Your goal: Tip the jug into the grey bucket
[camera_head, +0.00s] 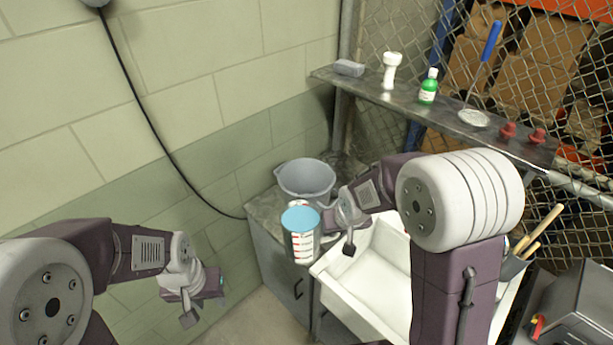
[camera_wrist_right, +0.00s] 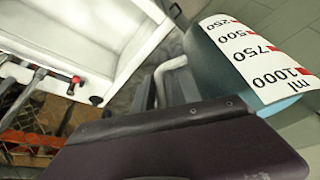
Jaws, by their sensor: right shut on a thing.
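The jug (camera_head: 302,245) is a clear measuring jug with a white and red scale and light blue liquid showing at its top. It looks about upright in the head view, in front of the grey bucket (camera_head: 306,184). The bucket stands on the grey cabinet top against the wall. My right gripper (camera_head: 338,228) is shut on the jug's handle; the handle (camera_wrist_right: 172,68) and the jug's scale show in the right wrist view. The head view does not show clearly how high the jug is held. My left gripper (camera_head: 204,303) is empty and looks open, low at the left.
A white sink (camera_head: 369,272) lies right of the jug, partly behind my right arm. A metal shelf (camera_head: 450,118) holds a green bottle (camera_head: 428,88), a white fitting (camera_head: 391,70) and red knobs (camera_head: 508,131). A black cable (camera_head: 150,125) hangs on the wall.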

